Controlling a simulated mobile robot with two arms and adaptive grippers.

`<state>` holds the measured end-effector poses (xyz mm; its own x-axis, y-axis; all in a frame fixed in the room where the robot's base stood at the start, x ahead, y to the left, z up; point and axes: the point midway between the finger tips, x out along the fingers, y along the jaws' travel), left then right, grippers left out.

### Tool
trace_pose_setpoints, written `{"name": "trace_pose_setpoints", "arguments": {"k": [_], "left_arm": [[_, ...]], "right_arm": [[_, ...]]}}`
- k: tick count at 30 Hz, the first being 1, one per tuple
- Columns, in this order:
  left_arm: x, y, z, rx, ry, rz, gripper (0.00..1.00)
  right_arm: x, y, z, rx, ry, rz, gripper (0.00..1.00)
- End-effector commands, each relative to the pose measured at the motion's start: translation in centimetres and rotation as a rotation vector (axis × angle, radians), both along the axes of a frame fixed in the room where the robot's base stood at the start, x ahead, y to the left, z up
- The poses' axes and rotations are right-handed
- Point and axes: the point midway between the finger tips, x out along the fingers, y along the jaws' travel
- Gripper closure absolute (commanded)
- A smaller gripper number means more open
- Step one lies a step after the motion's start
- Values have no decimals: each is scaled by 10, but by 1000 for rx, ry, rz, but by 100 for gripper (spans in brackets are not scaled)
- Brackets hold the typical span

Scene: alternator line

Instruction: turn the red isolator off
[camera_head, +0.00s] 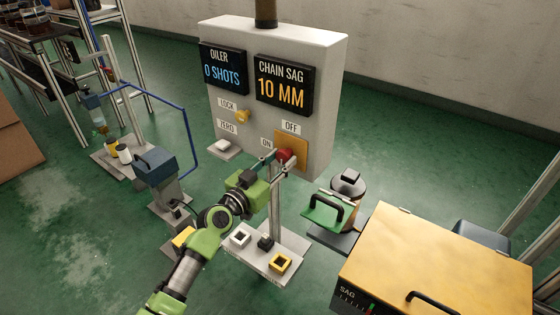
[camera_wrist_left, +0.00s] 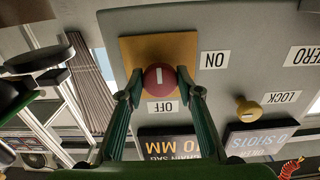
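The red isolator knob (camera_head: 284,155) sits on a yellow plate (camera_head: 300,143) on the grey panel. The OFF label (camera_head: 291,127) is above it and the ON label (camera_head: 266,143) to its left. My left gripper (camera_head: 277,158) is at the knob. In the left wrist view the knob (camera_wrist_left: 158,78) lies between my two spread fingers, one on each side, with a narrow gap seeming to show. Its white line runs up and down that picture, in line with the OFF label (camera_wrist_left: 162,106). Whether the fingertips touch it is unclear. My right gripper is not in view.
The panel also has a yellow LOCK knob (camera_head: 242,116), a ZERO button (camera_head: 223,150) and two displays reading 0 SHOTS and 10 MM. A small stand (camera_head: 262,268) with blocks is below my arm. A yellow-topped box (camera_head: 440,262) stands at right.

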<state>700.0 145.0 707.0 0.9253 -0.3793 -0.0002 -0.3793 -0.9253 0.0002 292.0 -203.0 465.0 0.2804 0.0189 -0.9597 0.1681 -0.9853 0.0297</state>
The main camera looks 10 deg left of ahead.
Motion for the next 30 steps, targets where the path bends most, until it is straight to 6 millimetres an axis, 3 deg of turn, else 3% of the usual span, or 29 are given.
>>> {"name": "trace_pose_setpoints", "arguments": {"k": [14,30], "left_arm": [[0,0,0,-127,53,-1,89],[-1,-1,1,-585,240,0,89]], "right_arm": [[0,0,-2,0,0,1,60],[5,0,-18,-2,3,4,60]]}}
